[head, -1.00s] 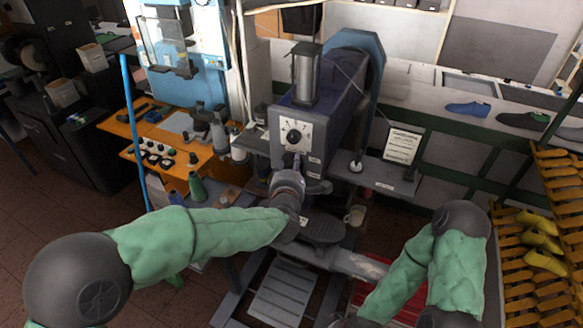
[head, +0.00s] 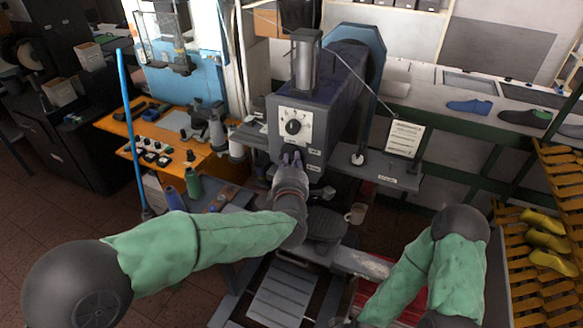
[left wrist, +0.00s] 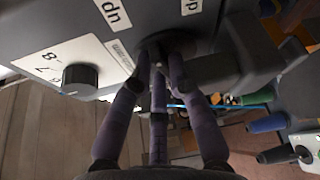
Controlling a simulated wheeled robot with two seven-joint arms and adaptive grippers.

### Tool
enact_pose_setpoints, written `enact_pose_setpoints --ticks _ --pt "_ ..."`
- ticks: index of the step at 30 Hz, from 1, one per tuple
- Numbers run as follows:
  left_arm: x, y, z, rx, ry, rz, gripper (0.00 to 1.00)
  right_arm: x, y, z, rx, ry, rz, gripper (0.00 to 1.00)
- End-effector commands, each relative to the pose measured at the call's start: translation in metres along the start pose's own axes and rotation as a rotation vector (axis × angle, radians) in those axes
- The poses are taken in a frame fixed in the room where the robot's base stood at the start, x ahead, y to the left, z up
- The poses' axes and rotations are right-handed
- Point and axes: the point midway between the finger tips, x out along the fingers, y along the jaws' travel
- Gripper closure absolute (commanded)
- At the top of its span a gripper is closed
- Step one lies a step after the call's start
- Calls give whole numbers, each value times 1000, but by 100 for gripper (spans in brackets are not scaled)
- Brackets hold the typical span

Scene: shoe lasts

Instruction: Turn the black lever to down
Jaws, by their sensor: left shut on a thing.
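The machine (head: 325,105) has a grey front with a dial (head: 293,126) on a white plate. My left gripper (head: 290,158) reaches up to the front, just below this dial. In the left wrist view its purple-grey fingers (left wrist: 158,62) are shut around the black lever (left wrist: 153,48) at the machine's face. The fingers hide most of the lever, so its exact angle is unclear. White labels (left wrist: 113,14) sit beside it. My right arm hangs at the lower right; its gripper is out of the picture.
Yellow lasts (head: 545,238) lie on a wooden rack at far right.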

Motion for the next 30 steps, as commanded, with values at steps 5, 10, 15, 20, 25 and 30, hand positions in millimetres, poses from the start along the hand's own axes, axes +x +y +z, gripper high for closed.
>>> enact_pose_setpoints --ticks 5,10,15,20,25,30 --pt "0 -2 0 35 1 12 100 4 2 0 0 0 0 71" --pt "0 -1 0 35 1 11 100 4 1 0 0 1 0 71" --pt "0 -1 0 34 1 11 57 4 1 0 0 1 0 71" --pt "0 -1 0 34 1 11 57 4 1 0 0 1 0 71" --pt "-1 -1 0 34 0 11 57 4 1 0 0 1 0 71" --pt "-12 -1 0 33 -1 11 57 4 1 0 0 1 0 71"
